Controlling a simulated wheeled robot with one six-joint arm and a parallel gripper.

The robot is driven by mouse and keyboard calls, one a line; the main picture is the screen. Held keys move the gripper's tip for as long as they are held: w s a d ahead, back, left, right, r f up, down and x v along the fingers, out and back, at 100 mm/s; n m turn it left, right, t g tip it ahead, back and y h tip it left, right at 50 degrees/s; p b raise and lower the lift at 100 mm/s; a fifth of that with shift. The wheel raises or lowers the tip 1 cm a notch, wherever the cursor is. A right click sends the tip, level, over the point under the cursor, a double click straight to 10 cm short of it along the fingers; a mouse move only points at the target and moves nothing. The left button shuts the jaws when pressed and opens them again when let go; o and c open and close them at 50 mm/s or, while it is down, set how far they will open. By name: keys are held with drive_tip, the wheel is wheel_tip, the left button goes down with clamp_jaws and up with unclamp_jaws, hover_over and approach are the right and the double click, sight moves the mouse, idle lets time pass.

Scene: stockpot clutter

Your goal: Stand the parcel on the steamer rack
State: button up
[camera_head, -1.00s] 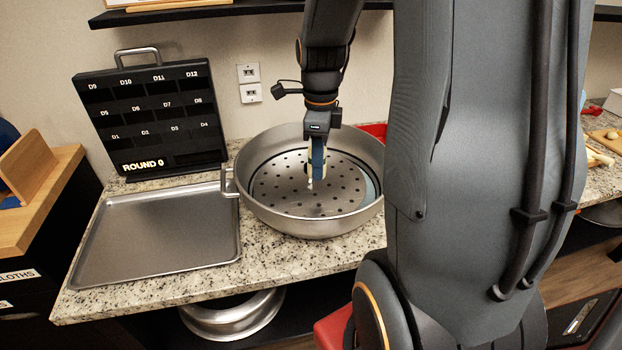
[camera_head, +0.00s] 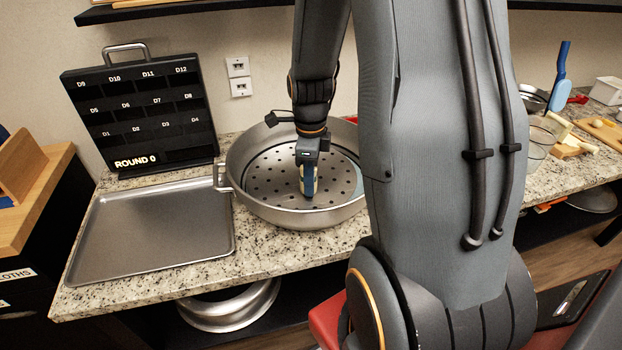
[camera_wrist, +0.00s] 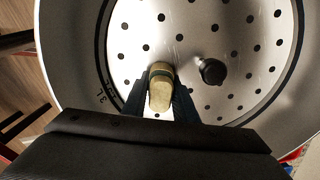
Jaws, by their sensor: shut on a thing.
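The steamer rack (camera_head: 275,175) is a round perforated metal plate lying inside the wide steel pot (camera_head: 240,195). It also shows in the wrist view (camera_wrist: 205,35). My gripper (camera_head: 308,192) points down over the rack, inside the pot's rim. In the wrist view my gripper (camera_wrist: 160,100) is shut on the parcel (camera_wrist: 160,90), a small pale tan bundle with a dark green band. In the head view the parcel (camera_head: 302,180) is mostly hidden by the fingers. Its lower end is at or close to the rack; I cannot tell if it touches.
A dark round knob (camera_wrist: 212,71) stands up from the rack beside the parcel. An empty metal tray (camera_head: 150,235) lies left of the pot. A black labelled board (camera_head: 140,110) stands behind the tray. A clear container and boards stand on the right counter.

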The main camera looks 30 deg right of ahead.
drive_tip(key=o, duration=1.1)
drive_tip(key=shift+f, duration=0.1)
drive_tip(key=shift+c, duration=0.2)
wheel_tip(320, 180, up, 12)
drive_tip(key=shift+r+b, duration=0.2)
drive_tip(key=shift+b, duration=1)
